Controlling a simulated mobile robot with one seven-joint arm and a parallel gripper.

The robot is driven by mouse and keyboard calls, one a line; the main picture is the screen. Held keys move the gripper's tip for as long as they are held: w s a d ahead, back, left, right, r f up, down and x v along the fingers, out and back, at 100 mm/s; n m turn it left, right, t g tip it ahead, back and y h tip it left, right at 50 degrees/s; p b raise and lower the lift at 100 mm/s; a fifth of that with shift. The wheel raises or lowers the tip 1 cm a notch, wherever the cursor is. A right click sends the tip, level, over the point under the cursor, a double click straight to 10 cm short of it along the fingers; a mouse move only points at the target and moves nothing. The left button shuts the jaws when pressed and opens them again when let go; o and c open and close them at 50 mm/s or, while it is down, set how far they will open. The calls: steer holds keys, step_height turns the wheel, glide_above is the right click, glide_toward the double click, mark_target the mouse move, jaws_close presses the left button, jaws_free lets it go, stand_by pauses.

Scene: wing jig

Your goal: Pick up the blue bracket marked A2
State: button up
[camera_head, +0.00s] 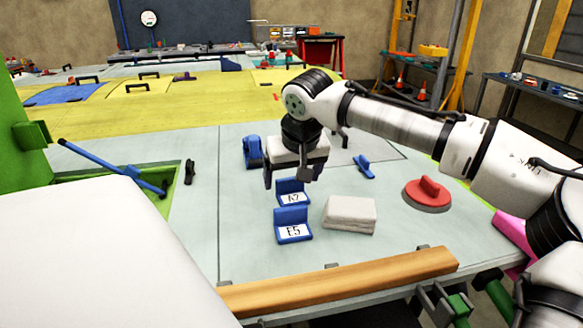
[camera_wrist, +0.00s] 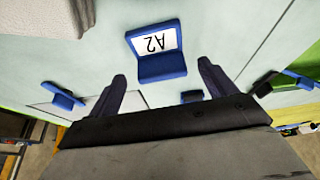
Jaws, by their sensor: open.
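The blue bracket marked A2 (camera_head: 291,192) stands on the pale panel, just behind the blue bracket marked E5 (camera_head: 293,226). My gripper (camera_head: 293,180) is above and slightly behind A2, with its fingers apart and nothing between them. In the wrist view the A2 bracket (camera_wrist: 156,52) lies beyond the tips of the open fingers (camera_wrist: 163,82), roughly centred between them and apart from them. Its white label shows upside down there.
A white block (camera_head: 349,215) lies right of the brackets. A red round handle (camera_head: 428,194) stands further right, and a small blue piece (camera_head: 364,166) lies behind. A blue part (camera_head: 252,152) sits left of my gripper. A wooden beam (camera_head: 340,284) runs along the front edge.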

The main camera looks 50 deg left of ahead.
mark_target(293, 191)
steer(key=shift+x, duration=1.35)
steer(key=shift+c, duration=0.4)
steer(key=c, duration=1)
steer(key=shift+r, duration=0.2)
